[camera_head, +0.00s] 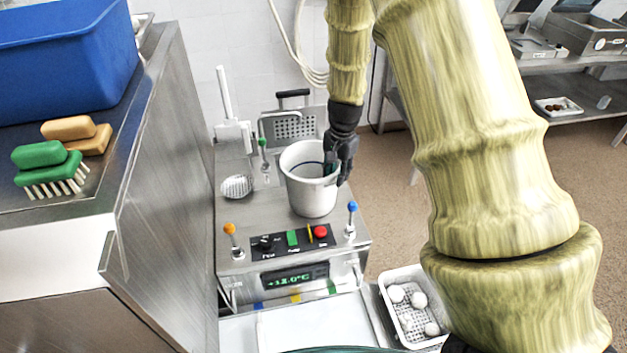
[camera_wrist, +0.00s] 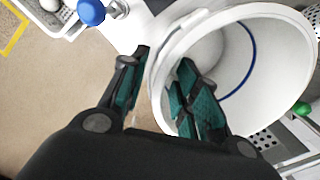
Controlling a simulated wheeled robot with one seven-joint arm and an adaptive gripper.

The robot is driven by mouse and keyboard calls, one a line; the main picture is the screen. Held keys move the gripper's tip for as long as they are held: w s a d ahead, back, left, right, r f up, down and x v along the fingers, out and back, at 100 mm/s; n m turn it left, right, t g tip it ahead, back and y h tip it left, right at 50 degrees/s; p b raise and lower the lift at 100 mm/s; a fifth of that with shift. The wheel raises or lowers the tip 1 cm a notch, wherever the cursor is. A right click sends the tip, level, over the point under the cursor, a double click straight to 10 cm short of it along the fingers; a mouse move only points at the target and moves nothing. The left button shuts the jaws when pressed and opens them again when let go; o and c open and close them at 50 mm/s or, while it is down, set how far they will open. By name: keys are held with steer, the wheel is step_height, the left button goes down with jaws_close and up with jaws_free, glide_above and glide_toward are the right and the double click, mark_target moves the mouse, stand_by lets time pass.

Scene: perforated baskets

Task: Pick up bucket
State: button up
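The bucket (camera_head: 312,198) is white with a blue line around its inside, and stands upright on the steel top of a machine in the head view. My gripper (camera_head: 336,162) points down at the bucket's right rim. In the wrist view the bucket (camera_wrist: 268,72) fills the right side, its open mouth facing the camera. My gripper (camera_wrist: 165,57) is open there, with one teal-padded finger outside the wall and the other inside the mouth. The rim lies between the fingers, with a gap visible on the outer side. Whether the inner finger touches the wall is unclear.
The machine's front has a control panel (camera_head: 293,241) and upright levers with orange (camera_head: 229,229) and blue (camera_head: 352,207) knobs. A perforated basket (camera_head: 291,126) stands behind the bucket. A steel cabinet (camera_head: 165,170) rises at left. A white tray (camera_head: 390,279) holds several white balls.

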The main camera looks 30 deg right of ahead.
mark_target(333, 190)
steer(key=shift+s, duration=0.15)
steer(key=shift+a+f+p, duration=0.2)
steer(key=shift+f+p, duration=0.05)
steer(key=shift+p, duration=0.1)
steer(key=shift+w+f+p, duration=0.25)
steer(key=shift+f+p, duration=0.25)
steer(key=shift+f, duration=0.65)
steer(key=shift+w+f+p, duration=0.25)
steer(key=shift+f+p, duration=0.25)
steer(key=shift+f, duration=0.65)
jaws_close()
